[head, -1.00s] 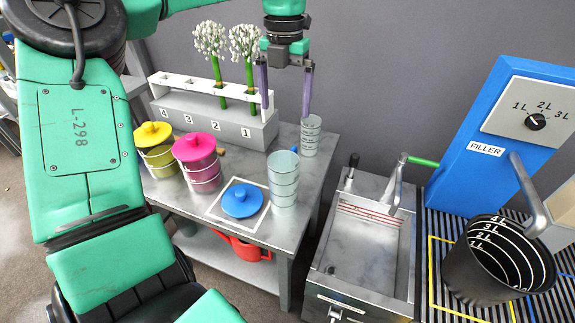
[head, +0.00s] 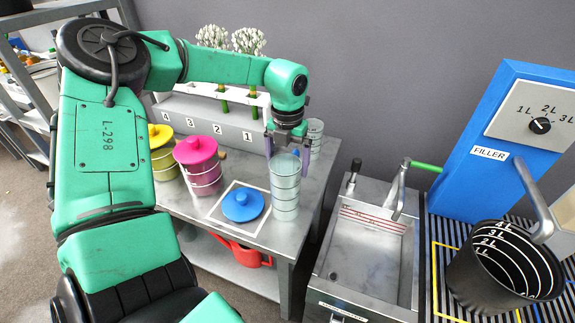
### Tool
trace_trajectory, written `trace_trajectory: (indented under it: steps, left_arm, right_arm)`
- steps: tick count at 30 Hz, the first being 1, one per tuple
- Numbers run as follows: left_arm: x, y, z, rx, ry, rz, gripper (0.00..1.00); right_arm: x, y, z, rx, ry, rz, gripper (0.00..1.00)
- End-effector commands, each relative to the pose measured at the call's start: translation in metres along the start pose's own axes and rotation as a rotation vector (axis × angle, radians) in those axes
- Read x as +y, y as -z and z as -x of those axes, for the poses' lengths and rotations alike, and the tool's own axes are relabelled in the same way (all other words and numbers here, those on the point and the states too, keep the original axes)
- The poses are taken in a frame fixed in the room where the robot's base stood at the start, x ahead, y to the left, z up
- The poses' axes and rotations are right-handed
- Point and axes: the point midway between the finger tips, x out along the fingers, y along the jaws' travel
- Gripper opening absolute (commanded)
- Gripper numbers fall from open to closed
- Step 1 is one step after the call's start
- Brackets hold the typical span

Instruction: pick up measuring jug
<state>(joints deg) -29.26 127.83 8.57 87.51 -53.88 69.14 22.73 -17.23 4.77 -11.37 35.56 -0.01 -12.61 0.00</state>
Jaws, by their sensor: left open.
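A clear, ringed measuring jug (head: 285,192) stands upright at the right front of the grey table. A smaller clear ringed vessel (head: 315,130) stands behind it, partly hidden by my gripper. My left gripper (head: 287,155) points down at the rim of the front jug, its fingers open and apart to the left and right of the rim. I cannot tell whether the fingers touch the glass or sit just behind it. My right gripper is not in view.
Pink (head: 197,160) and yellow (head: 160,150) lidded pots stand further left. A numbered rack (head: 235,140) holds white flowers behind. A sink (head: 370,250) and a black litre-marked container (head: 490,275) are right.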

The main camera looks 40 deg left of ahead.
Motion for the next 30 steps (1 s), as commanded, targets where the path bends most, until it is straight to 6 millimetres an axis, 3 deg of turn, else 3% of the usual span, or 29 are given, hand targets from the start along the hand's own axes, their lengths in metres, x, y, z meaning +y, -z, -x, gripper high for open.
trace_trajectory:
  steps: [6,7,12,15,25,30]
  left_arm:
    - [0.000,0.000,-0.005,-0.002,0.001,0.000,1.00]
    - [0.000,0.000,-0.005,-0.002,0.001,0.000,0.96]
    - [0.000,0.000,-0.004,-0.001,0.001,0.000,0.31]
    - [0.000,0.000,-0.004,-0.001,0.001,0.000,0.00]
    - [-0.001,-0.001,0.001,-0.005,0.002,0.000,0.00]
    - [-0.001,-0.002,0.020,-0.009,0.004,0.002,0.00]
  right_arm:
    - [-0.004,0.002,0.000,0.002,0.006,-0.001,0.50]
    - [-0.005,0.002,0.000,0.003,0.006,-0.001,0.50]
    - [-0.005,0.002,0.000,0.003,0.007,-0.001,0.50]
    - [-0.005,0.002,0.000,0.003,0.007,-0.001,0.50]
    - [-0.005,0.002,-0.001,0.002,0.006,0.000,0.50]
    - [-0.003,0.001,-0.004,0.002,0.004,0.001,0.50]
